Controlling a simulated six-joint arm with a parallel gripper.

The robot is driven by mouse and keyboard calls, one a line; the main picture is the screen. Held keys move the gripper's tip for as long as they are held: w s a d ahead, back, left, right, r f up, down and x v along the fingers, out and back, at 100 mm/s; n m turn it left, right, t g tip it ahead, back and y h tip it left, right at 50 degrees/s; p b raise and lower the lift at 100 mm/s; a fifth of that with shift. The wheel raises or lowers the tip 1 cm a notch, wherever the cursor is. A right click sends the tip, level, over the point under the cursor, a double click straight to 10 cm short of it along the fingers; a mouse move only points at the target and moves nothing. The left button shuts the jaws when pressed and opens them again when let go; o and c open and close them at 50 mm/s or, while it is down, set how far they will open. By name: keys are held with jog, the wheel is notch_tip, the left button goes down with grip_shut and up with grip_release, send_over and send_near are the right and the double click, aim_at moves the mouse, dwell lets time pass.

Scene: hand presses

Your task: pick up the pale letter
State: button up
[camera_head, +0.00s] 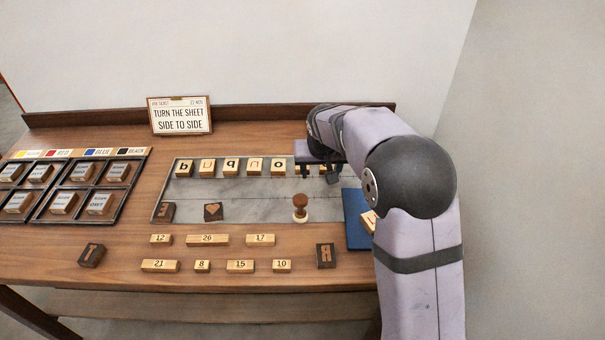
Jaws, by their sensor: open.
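A pale letter block (369,221) with a dark mark lies on the blue pad (354,222) at the right, partly hidden by my arm. Other pale letter blocks stand in a row along the back of the grey slab (250,205): b (183,168), u (207,167), q (231,167), n (255,166) and o (279,166). My gripper (319,173) is open above the right end of this row, with its fingers apart. Pale blocks behind the fingers are mostly covered. I cannot tell whether the fingers touch any of them.
A wooden-handled stamp (300,208) and a dark heart block (213,211) are on the slab. Dark letter blocks T (91,255) and R (325,255) lie in front, with several numbered bars (207,240) between. A compartment tray (73,210) is left; a sign (180,115) stands behind.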

jog(key=shift+t, duration=0.8)
jog(key=w+a, duration=0.1)
jog(key=w, duration=0.1)
jog(key=w+a+f+b, duration=0.1)
jog(key=w+a, duration=0.1)
jog(key=w, duration=0.1)
jog(key=w+a, duration=0.1)
jog(key=w, duration=0.1)
jog(key=shift+w+a+f, duration=0.2)
jog(key=shift+a+f, duration=0.15)
jog(key=shift+a, duration=0.05)
jog(key=shift+p+x, duration=0.95)
jog(key=shift+x, duration=2.65)
jog(key=shift+w, duration=0.15)
jog(key=shift+r, duration=0.1)
jog(key=c, duration=1.1)
